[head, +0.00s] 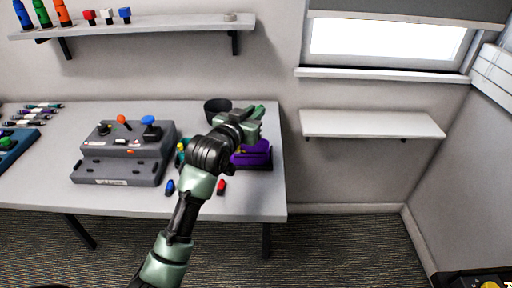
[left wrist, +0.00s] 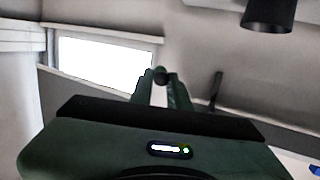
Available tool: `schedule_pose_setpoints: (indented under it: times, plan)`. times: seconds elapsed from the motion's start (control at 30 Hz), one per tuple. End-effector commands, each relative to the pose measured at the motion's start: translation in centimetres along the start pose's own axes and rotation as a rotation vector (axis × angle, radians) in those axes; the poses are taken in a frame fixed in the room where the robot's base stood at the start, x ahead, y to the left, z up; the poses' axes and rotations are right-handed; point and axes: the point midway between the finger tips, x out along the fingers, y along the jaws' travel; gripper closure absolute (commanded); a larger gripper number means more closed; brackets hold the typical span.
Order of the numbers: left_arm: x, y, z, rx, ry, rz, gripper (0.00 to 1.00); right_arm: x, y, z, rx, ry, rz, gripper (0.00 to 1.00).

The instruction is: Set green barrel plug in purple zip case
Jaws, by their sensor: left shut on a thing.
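My left gripper (head: 254,118) is raised over the right part of the table, above and slightly behind the purple zip case (head: 262,153). The case lies near the table's right edge, partly hidden by my wrist. In the left wrist view my gripper's fingers (left wrist: 161,84) are closed around a small dark, round-ended thing, the green barrel plug (left wrist: 161,74) as far as I can tell. Its colour is hard to read there, and it does not show clearly in the head view. My right gripper is not in view.
A black cup (head: 216,106) stands behind my wrist. A grey box with coloured knobs (head: 122,155) stands left of my arm. Small blue (head: 170,187) and red (head: 221,187) connectors lie near the front. A wall shelf (head: 150,26) hangs above; an empty shelf (head: 372,124) is at right.

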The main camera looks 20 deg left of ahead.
Motion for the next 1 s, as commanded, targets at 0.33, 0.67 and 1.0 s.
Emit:
schedule_pose_setpoints:
  times: [0.33, 0.67, 1.0]
  plan:
    - [1.0, 0.0, 6.6, 0.000, 0.000, 0.000, 1.00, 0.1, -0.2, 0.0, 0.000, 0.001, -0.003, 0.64]
    - [1.6, 0.0, 10.7, 0.000, -0.002, 0.000, 1.00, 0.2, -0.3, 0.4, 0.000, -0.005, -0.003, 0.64]
    - [1.6, 0.0, 11.1, 0.000, 0.001, 0.000, 1.00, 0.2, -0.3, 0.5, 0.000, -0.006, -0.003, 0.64]
